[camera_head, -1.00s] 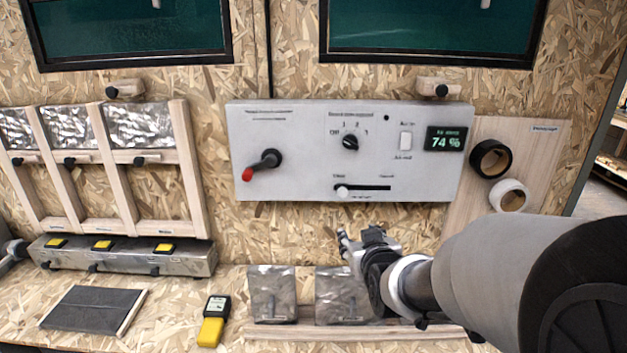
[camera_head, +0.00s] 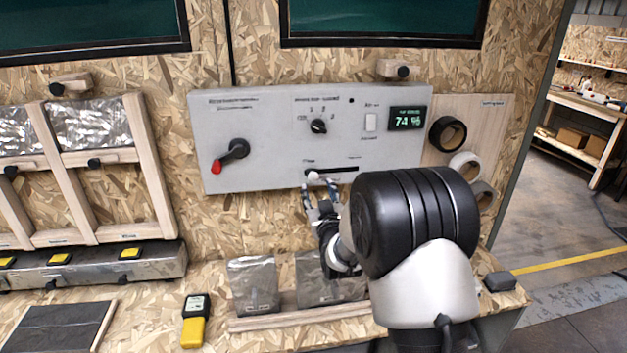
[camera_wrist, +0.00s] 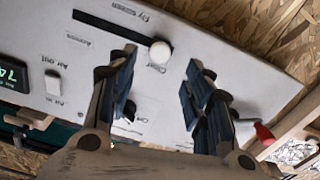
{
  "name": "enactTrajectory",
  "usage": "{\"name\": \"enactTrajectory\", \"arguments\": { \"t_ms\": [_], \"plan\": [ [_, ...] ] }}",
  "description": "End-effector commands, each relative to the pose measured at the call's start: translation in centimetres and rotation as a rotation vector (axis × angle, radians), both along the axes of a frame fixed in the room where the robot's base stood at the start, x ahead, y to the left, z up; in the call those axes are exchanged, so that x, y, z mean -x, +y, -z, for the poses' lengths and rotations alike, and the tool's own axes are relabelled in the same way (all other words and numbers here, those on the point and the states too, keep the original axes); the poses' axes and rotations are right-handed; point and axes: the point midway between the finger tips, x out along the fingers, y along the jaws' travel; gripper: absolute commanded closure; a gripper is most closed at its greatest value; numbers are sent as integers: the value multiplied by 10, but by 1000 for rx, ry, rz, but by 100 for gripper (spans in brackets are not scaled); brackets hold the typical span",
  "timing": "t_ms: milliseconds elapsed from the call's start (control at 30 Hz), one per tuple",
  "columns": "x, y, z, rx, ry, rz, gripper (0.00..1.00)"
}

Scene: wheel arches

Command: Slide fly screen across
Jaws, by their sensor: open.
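The fly screen slider is a round white knob (camera_head: 312,176) at the left end of a dark horizontal slot (camera_head: 340,169), low on the grey control panel (camera_head: 265,160). In the wrist view, which is turned, the white knob (camera_wrist: 160,54) shows between my fingertips, with the slot (camera_wrist: 105,36) running off to the upper left and the print "Fly screen" beside it. My gripper (camera_head: 318,190) is open and empty, just below the knob in the head view. Its fingers (camera_wrist: 161,68) are spread to either side of the knob; contact cannot be told.
The panel also carries a red-tipped lever (camera_head: 230,155), a rotary dial (camera_head: 319,126), a rocker switch (camera_head: 371,122) and a display (camera_head: 407,118). Tape rolls (camera_head: 447,134) hang at right. Foil-covered blocks (camera_head: 254,284) and a yellow meter (camera_head: 195,320) are on the bench below.

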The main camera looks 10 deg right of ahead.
Motion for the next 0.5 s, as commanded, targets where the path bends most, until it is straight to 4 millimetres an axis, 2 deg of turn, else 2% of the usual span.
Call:
{"name": "enactTrajectory", "arguments": {
  "t_ms": [200,400,500],
  "plan": [
    [-45,0,1,0,0,0,54],
    [-74,0,1,0,0,0,54],
    [-82,0,1,0,1,0,54]
  ]
}}
